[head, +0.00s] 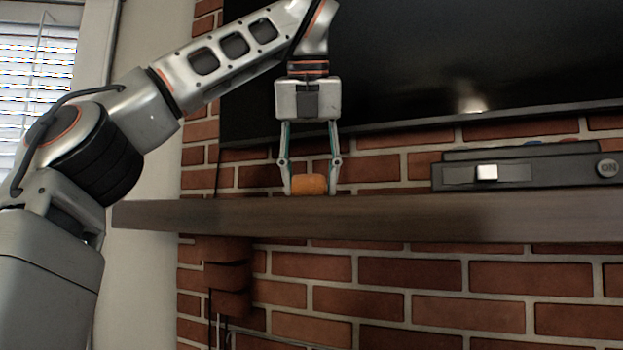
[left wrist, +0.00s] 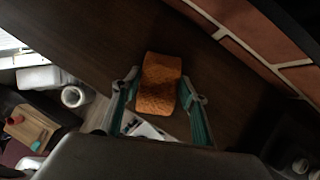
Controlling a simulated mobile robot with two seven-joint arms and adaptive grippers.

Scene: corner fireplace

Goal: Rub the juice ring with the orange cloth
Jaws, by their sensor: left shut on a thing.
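The orange cloth (head: 309,184) is a small, folded or rolled piece on top of the wooden mantel shelf (head: 400,215). My left gripper (head: 310,185) comes down from above and is shut on the cloth, one finger at each side. In the left wrist view the cloth (left wrist: 159,84) lies between the two fingers (left wrist: 159,100), over the dark wood. I cannot make out the juice ring in either view; the head view sees the shelf only from its front edge. My right gripper is in neither view.
A black device with an ON button (head: 520,172) stands on the shelf to the right. A dark screen (head: 430,60) hangs on the brick wall (head: 410,275) behind the arm. A window (head: 38,80) is at the far left. The shelf between cloth and device looks clear.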

